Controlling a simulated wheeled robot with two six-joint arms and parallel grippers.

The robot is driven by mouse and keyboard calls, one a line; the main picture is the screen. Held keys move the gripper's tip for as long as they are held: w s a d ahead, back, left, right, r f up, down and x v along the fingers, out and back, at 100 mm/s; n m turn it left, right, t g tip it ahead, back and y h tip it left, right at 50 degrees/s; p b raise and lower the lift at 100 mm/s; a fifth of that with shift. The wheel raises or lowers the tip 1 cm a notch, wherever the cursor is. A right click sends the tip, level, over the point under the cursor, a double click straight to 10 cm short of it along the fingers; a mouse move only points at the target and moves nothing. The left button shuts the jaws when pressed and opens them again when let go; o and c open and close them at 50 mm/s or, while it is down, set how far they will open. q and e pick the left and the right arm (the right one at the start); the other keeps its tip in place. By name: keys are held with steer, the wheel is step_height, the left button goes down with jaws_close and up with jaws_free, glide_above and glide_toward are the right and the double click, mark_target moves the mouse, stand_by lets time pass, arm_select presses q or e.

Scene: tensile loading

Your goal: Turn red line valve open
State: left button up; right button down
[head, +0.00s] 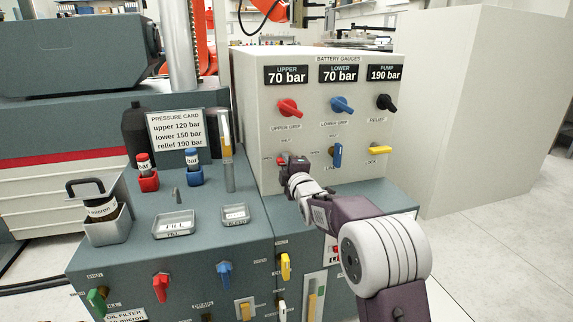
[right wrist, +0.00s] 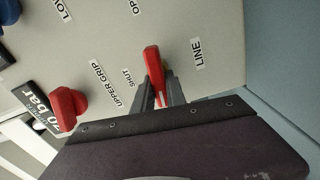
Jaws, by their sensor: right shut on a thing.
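The red line valve lever (right wrist: 152,62) stands between the two fingers of my right gripper (right wrist: 160,95) in the right wrist view, on the grey panel beside the LINE label (right wrist: 198,53). The gripper is shut on it. In the head view my right gripper (head: 288,163) is at the panel's lower left and hides most of the lever. My left gripper is not in view.
A blue lever (head: 337,155) hangs just right of my right gripper, with a yellow lever (head: 378,150) beyond. Red (head: 289,107), blue (head: 342,104) and black (head: 386,103) knobs sit above. The bench top in front holds trays, a card and plugs.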

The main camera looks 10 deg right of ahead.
steer(key=shift+f+n, duration=0.15)
steer(key=shift+n, duration=0.45)
steer(key=c, duration=1.4)
jaws_free()
steer(key=shift+o, duration=0.2)
steer(key=shift+s, duration=0.3)
steer(key=s+p, duration=0.3)
steer(key=s, duration=0.5)
steer(key=shift+s+d, duration=0.15)
steer(key=shift+s, duration=0.15)
